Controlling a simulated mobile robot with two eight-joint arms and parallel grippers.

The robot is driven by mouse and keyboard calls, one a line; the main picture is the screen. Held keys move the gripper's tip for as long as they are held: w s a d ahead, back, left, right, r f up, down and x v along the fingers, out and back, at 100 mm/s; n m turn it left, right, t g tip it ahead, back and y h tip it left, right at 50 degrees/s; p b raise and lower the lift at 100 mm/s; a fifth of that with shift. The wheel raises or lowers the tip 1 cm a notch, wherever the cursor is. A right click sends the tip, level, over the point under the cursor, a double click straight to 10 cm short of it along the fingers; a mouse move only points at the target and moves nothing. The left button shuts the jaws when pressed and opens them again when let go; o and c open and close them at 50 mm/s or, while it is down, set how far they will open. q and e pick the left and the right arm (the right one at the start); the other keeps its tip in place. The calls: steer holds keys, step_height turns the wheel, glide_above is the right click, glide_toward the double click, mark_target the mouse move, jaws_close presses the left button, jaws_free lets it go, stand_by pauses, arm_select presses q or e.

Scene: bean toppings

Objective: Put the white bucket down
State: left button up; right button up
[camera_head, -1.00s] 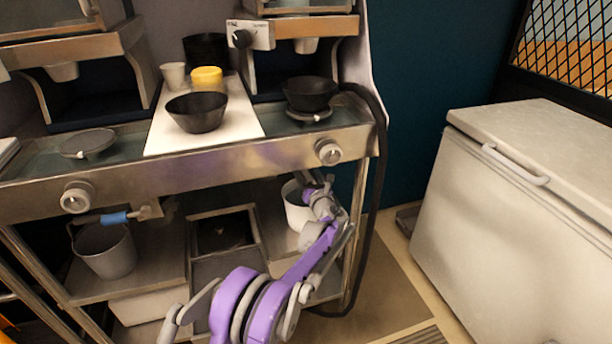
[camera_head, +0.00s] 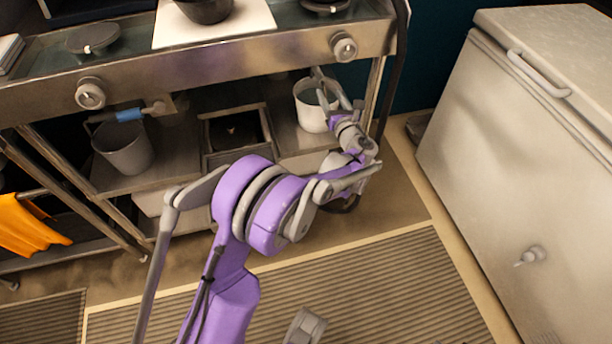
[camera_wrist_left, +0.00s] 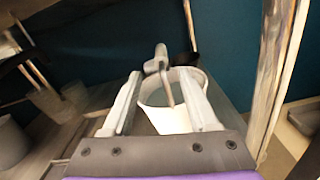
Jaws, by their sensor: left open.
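The white bucket (camera_head: 311,113) stands upright on the right end of the lower shelf, under the steel counter. My left gripper (camera_head: 334,88) is at the bucket's right side and rim, partly covering it in the head view. In the left wrist view, the bucket (camera_wrist_left: 165,118) shows between the two spread fingers of the left gripper (camera_wrist_left: 160,76). A grey bar, perhaps its handle (camera_wrist_left: 160,62), rises at the rim between the fingertips. The fingers look open, with gaps to the bar. I cannot tell whether a finger touches the bucket. My right gripper is not in view.
A grey bucket (camera_head: 124,148) with a blue-gripped handle stands on the shelf at left. A dark open bin (camera_head: 235,130) sits between the buckets. The steel counter edge (camera_head: 215,70) is above. A white chest freezer (camera_head: 510,150) is at right, with free floor before it.

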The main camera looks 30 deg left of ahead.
arm_select(q)
steer(key=s+d+f+n+g+h, duration=0.1)
steer(key=s+d+n+g+h, duration=0.15)
steer(key=s+n, duration=0.6)
steer(key=s+d+n+g+h, duration=0.1)
steer(key=s+n+g+h, duration=0.35)
steer(key=s, duration=0.75)
steer(key=s+d+f+n+h, duration=0.3)
steer(key=s+d+n, duration=0.4)
steer(key=s, duration=0.3)
steer(key=s+d+f+n+h, duration=0.3)
steer(key=s+d+f+n, duration=0.2)
steer(key=s, duration=0.6)
steer(key=d+n, duration=0.2)
steer(key=n, duration=0.1)
steer(key=shift+h, duration=0.4)
